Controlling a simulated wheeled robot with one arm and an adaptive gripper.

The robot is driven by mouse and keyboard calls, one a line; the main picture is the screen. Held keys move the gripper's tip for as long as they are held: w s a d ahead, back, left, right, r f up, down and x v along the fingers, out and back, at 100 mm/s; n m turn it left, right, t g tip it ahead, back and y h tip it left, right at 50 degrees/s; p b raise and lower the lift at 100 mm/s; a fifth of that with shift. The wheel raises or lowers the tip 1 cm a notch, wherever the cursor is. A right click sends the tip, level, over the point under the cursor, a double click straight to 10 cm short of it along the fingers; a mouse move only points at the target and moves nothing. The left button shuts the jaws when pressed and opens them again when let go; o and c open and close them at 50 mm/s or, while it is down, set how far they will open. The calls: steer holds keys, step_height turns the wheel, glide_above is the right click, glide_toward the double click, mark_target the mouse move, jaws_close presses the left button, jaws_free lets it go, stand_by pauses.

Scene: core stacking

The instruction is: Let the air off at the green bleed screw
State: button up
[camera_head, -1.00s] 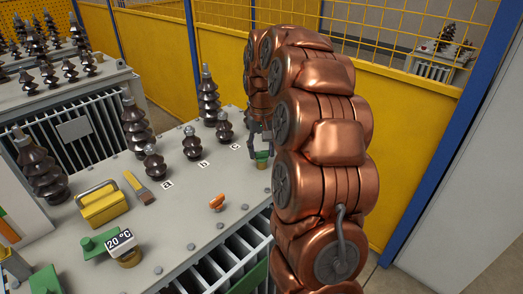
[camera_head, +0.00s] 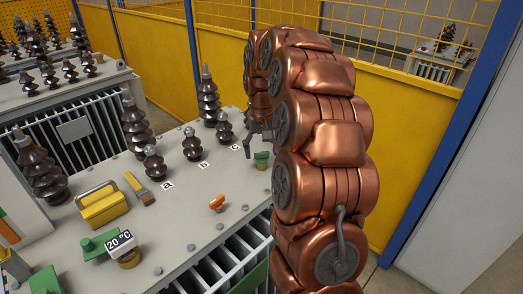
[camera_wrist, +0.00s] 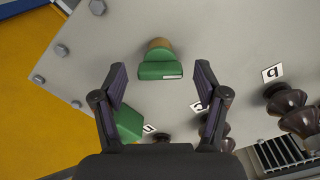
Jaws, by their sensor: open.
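The green bleed screw (camera_head: 261,155) stands on the grey transformer lid, partly beside my arm in the head view. In the wrist view it is a green cap (camera_wrist: 160,70) on a brass base, with a pale mark along its edge. My gripper (camera_wrist: 160,82) is open, with a finger to each side of the cap and clear gaps between. In the head view my gripper (camera_head: 256,142) is just above and left of the screw, mostly hidden by my copper arm. Nothing is held.
Brown bushings (camera_head: 193,146) with letter labels stand left of the screw. Another green part (camera_wrist: 128,122) is behind the left finger in the wrist view.

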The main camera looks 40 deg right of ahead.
mark_target(262, 152)
step_height(262, 152, up, 12)
stand_by(0.6)
steer(key=shift+f, duration=0.1)
stand_by(0.4)
steer(key=s+a+n+p, duration=0.4)
steer(key=s+a, duration=0.8)
steer(key=a, duration=0.5)
steer(key=s+a+f+g+p, duration=0.1)
steer(key=s+a+f+p, duration=0.1)
steer(key=s, duration=0.7)
steer(key=s+a+f+n+p, duration=0.1)
steer(key=s+a, duration=0.4)
steer(key=s, duration=0.5)
step_height(262, 152, down, 2)
steer(key=shift+f+g+p, duration=0.2)
steer(key=shift+g+p, duration=0.2)
steer(key=shift+p, duration=0.15)
